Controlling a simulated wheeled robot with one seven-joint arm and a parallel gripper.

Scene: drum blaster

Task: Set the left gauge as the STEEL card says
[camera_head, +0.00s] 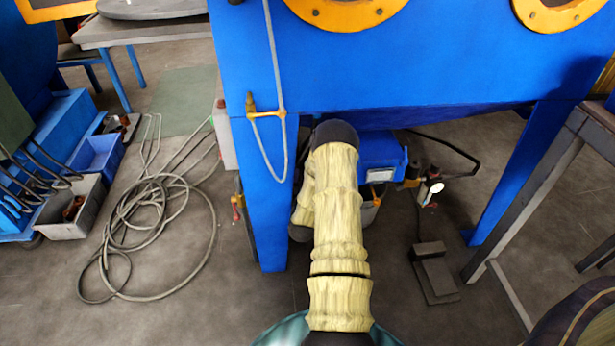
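My arm, in a pale yellow ribbed sleeve, reaches up the middle of the head view to a dark joint. A second sleeved part shows partly behind it. No gripper fingers show. A small white round face (436,188) sits on a fitting under the blue cabinet, right of my arm. It may be a gauge, but it is too small to read, and I cannot tell if it is the left one. No card with the word STEEL can be seen.
The blue cabinet (440,65) with orange-ringed ports stands ahead on blue legs. A foot pedal (435,272) lies on the floor at right. A coiled hose (150,230) covers floor at left, near a grey bin (75,212). A table frame (545,175) stands at right.

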